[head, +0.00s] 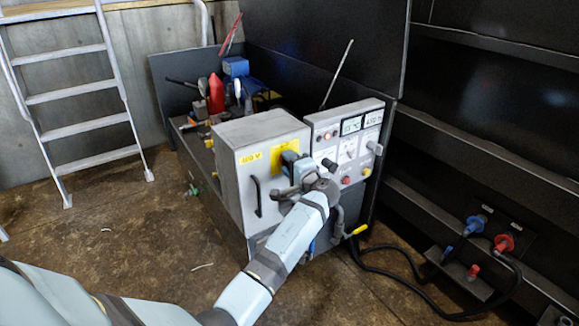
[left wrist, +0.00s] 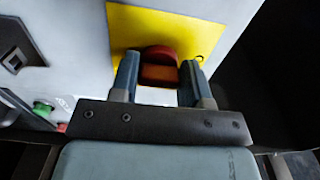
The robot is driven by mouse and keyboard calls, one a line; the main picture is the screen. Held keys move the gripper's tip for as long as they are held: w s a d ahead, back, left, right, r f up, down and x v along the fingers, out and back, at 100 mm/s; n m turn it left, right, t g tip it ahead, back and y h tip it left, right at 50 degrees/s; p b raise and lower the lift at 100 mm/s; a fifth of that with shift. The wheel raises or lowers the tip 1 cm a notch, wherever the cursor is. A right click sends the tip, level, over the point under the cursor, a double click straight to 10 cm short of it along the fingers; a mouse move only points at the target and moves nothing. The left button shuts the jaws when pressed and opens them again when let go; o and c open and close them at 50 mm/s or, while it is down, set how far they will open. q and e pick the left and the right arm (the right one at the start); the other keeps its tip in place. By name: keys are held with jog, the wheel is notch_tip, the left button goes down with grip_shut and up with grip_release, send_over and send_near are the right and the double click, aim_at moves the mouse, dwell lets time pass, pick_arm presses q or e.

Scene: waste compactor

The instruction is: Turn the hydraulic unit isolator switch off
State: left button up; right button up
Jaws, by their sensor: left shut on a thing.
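The isolator switch is a red rotary handle (left wrist: 160,56) on a yellow plate (left wrist: 208,38), seen in the left wrist view. In the head view the yellow plate (head: 276,158) is on the front of the grey cabinet (head: 232,166), and the handle is hidden behind my gripper. My left gripper (left wrist: 159,76) has one finger on each side of the red handle and is shut on it. In the head view the left gripper (head: 290,163) is at the yellow plate. My right gripper is in neither view.
A control panel (head: 345,150) with buttons and small displays is right of the cabinet. A black door handle (head: 256,196) lies left below the gripper. A ladder (head: 80,95) stands at the left. Black hoses run over the floor at the right. The left floor is mostly clear.

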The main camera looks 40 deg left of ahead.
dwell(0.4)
pick_arm(q)
jog(key=o, duration=0.9)
jog(key=shift+d, duration=0.1)
